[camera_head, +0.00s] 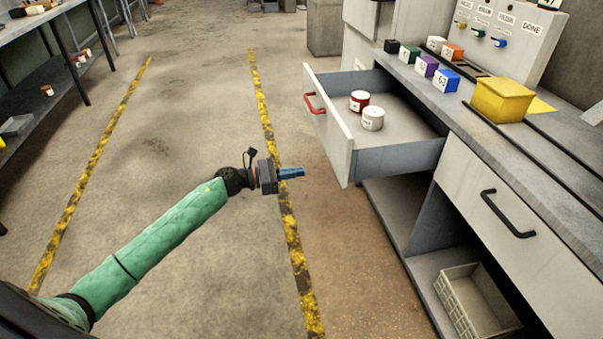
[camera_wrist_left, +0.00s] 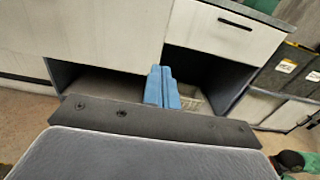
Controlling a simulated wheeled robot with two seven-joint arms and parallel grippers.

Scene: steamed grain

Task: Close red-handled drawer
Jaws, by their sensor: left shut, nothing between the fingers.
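The red-handled drawer (camera_head: 335,122) stands pulled out from the workbench on the right in the head view. Its red handle (camera_head: 314,103) is on the white front panel. Inside lie a red-and-white can (camera_head: 359,101) and a white can (camera_head: 373,119). My left gripper (camera_head: 291,173) is in front of the drawer, a little below and to the left of its panel, apart from it. Its blue fingers (camera_wrist_left: 161,88) are together and empty, pointing at the bench's lower part in the left wrist view.
The workbench top (camera_head: 420,78) holds several coloured boxes and a yellow box (camera_head: 501,98). A shut drawer with a black handle (camera_head: 509,214) is nearer, above an open shelf with a beige crate (camera_head: 477,301). The floor around my left arm is clear. A shelf table (camera_head: 50,17) stands far left.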

